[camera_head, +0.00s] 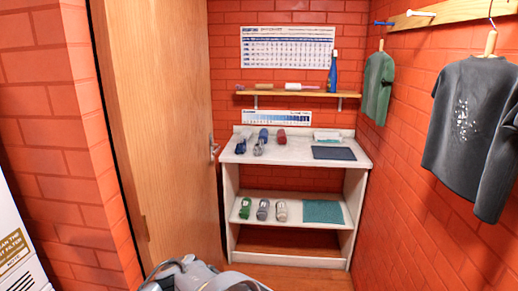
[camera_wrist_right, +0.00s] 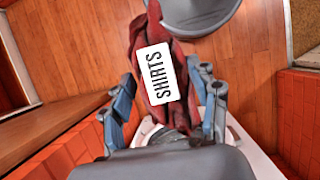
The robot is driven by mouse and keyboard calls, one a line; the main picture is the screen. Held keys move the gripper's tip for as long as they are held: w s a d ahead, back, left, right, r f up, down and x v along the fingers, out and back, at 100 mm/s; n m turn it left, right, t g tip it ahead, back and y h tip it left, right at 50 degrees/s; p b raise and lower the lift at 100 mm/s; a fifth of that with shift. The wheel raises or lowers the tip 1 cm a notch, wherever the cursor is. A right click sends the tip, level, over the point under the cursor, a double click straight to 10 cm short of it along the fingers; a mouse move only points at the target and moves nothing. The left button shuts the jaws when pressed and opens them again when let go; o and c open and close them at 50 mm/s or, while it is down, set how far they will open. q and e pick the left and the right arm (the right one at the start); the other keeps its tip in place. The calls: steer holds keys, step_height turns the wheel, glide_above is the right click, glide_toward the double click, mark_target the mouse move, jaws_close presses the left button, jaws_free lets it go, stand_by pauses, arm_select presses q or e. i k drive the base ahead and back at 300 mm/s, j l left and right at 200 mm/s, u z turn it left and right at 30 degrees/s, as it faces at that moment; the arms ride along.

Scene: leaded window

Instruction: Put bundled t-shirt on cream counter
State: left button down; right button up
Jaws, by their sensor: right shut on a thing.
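My right gripper (camera_wrist_right: 166,84) is closed around a dark red bundled t-shirt (camera_wrist_right: 142,35) in the right wrist view. The bundle is long and bears a white label reading "SHIRTS". A finger lies on each side of it, and the bundle hangs above a wooden floor. The cream counter (camera_head: 292,150) stands against the back brick wall in the head view. Blue rolls (camera_head: 262,137) and a red roll (camera_head: 281,136) lie on its top at the left and middle. The held bundle cannot be made out in the head view. My left gripper is not in view.
A dark blue flat cloth (camera_head: 333,153) and a white item (camera_head: 327,136) occupy the counter's right. The lower shelf holds several rolls and a teal cloth (camera_head: 323,211). A wooden door (camera_head: 160,130) stands left; shirts hang right (camera_head: 472,130). The counter's front middle is bare.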

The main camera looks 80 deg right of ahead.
mark_target(299, 147)
steer(key=l+z, duration=0.7)
steer(key=z, duration=0.15)
steer(key=i+l+z, duration=0.2)
steer(key=l+z, duration=0.2)
steer(key=i+l+z, duration=0.15)
steer(key=z, duration=0.25)
steer(key=l, duration=0.1)
